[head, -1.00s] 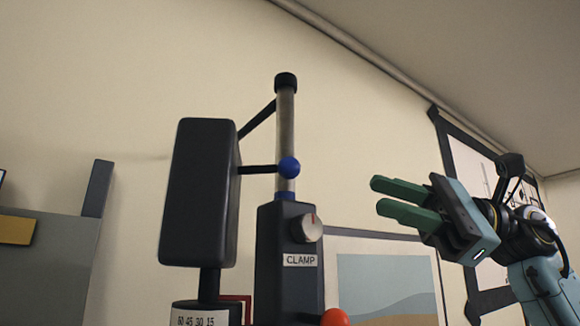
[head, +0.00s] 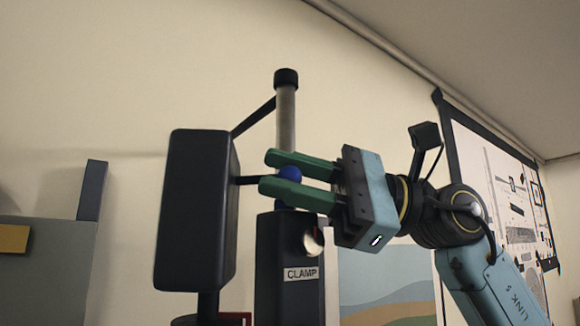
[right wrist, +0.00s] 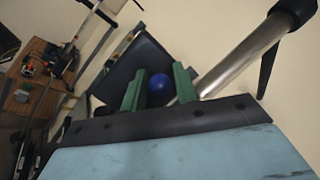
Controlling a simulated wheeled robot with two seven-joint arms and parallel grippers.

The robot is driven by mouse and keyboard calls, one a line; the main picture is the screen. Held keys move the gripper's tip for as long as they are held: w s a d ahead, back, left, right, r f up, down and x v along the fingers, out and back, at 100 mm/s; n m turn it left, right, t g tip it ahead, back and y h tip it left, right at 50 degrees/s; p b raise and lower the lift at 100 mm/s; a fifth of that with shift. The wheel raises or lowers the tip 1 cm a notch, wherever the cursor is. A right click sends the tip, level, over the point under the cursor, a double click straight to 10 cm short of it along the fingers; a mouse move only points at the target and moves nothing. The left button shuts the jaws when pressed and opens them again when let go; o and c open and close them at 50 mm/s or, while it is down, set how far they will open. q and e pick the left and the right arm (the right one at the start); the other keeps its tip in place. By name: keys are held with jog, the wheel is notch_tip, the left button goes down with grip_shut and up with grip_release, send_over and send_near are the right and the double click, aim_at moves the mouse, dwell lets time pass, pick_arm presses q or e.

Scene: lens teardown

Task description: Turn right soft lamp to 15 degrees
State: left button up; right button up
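The soft lamp (head: 193,210) is a tall dark box on a short post at the left of the head view. A thin rod runs from its right side to a blue ball (head: 291,173). My right gripper (head: 266,172) is open, with its green fingers above and below the ball. In the right wrist view the ball (right wrist: 160,88) shows between the two fingers, and the dark lamp head (right wrist: 138,62) lies behind it. I cannot tell whether the fingers touch the ball. The lamp's angle scale is out of sight. My left gripper is not in view.
A grey upright pole (head: 286,108) stands right behind the ball. Below it is a dark box with a knob (head: 312,243) and a CLAMP label (head: 301,273). A picture (head: 390,285) hangs behind my right arm. The wall above is clear.

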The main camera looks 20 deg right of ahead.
grip_shut()
